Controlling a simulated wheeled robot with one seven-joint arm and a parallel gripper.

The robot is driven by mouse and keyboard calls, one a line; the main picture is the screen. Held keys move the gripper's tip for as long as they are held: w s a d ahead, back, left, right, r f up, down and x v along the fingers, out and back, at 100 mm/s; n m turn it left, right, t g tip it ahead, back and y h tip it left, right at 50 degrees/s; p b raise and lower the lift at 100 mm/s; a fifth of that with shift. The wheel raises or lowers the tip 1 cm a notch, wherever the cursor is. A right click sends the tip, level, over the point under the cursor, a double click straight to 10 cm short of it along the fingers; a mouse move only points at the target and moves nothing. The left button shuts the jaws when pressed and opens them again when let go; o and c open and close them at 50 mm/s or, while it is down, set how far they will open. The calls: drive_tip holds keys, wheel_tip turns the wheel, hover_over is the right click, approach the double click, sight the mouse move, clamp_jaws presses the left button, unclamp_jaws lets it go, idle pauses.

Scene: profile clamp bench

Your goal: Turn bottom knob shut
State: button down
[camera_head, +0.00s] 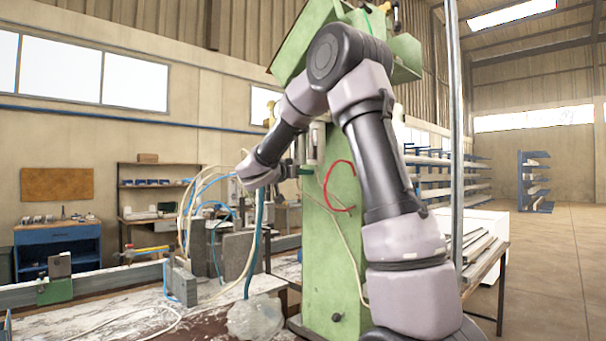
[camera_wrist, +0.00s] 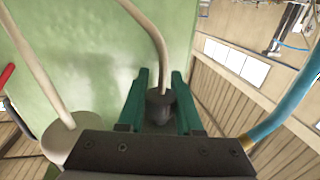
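My gripper (camera_wrist: 160,88) has green fingers, one on each side of a dark round knob (camera_wrist: 159,106) in the wrist view. A pale hose (camera_wrist: 152,30) runs down to the knob. In the head view my gripper (camera_head: 304,171) points right at the green machine column (camera_head: 329,255), just below a pale cylinder (camera_head: 317,142). The knob itself is too small to make out there. Its turn position cannot be read.
A red cable (camera_head: 327,190) loops on the column close to my gripper. Pale and blue hoses (camera_head: 200,195) hang at the left above grey blocks (camera_head: 237,252). A clear plastic bag (camera_head: 255,317) lies on the bench. Open floor (camera_head: 555,270) is at the right.

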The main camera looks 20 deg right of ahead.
drive_tip(key=shift+n, duration=0.3)
drive_tip(key=shift+w+a+n+t+y, duration=0.15)
drive_tip(key=shift+n+t+y, duration=0.5)
drive_tip(key=shift+t+y, duration=0.2)
drive_tip(key=shift+w+a+n+t+y, duration=0.15)
drive_tip(key=shift+n+t+y, duration=0.5)
drive_tip(key=shift+t+y, duration=0.15)
drive_tip(key=c, duration=0.6)
unclamp_jaws()
drive_tip(key=shift+o, duration=0.2)
drive_tip(key=v, duration=1)
drive_tip(key=shift+s+a, duration=0.25)
drive_tip(key=shift+a, duration=0.05)
